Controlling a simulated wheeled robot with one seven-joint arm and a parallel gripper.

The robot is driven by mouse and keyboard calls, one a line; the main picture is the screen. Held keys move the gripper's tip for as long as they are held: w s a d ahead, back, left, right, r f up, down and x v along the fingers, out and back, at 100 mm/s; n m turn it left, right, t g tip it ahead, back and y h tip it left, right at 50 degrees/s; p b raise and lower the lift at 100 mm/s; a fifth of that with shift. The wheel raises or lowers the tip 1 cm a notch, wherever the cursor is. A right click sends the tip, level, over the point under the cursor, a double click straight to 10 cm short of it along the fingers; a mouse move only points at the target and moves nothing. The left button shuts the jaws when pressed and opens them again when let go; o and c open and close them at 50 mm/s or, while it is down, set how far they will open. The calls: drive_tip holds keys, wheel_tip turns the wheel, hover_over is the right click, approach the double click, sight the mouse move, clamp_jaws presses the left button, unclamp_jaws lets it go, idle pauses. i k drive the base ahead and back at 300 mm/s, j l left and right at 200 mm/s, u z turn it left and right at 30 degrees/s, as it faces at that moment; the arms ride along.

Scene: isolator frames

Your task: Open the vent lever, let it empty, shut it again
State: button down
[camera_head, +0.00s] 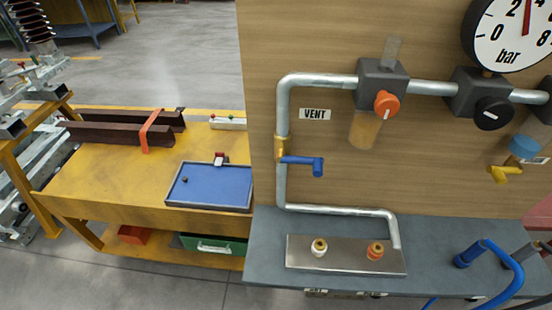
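The vent lever (303,163) is blue and sticks out to the right from a brass valve (280,149) on the vertical grey pipe (283,110). The lever lies across the pipe, roughly level. A white label (314,114) reading VENT is on the wooden panel just above it. The pipe runs down, then right, and bends down at the metal plate (345,266) on the bench. A pressure gauge (510,32) at the top right is cut off by the frame; its red needle points nearly straight up, between 2 and 4 bar. My gripper is not in view.
An orange knob (386,104) and a black knob (492,113) sit on the upper pipe. A yellow lever (505,173) is at the right. Two small fittings stand on the metal plate. A blue hose (507,265) loops at the lower right. A yellow workbench (85,182) stands left.

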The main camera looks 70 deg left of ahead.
sight(317, 163)
drive_tip(key=u, duration=2)
drive_tip(key=k+j+z, duration=0.15)
drive_tip(key=j+z, duration=0.2)
drive_tip(key=z, duration=0.15)
drive_tip(key=k+j+z, duration=0.2)
drive_tip(key=z, duration=0.3)
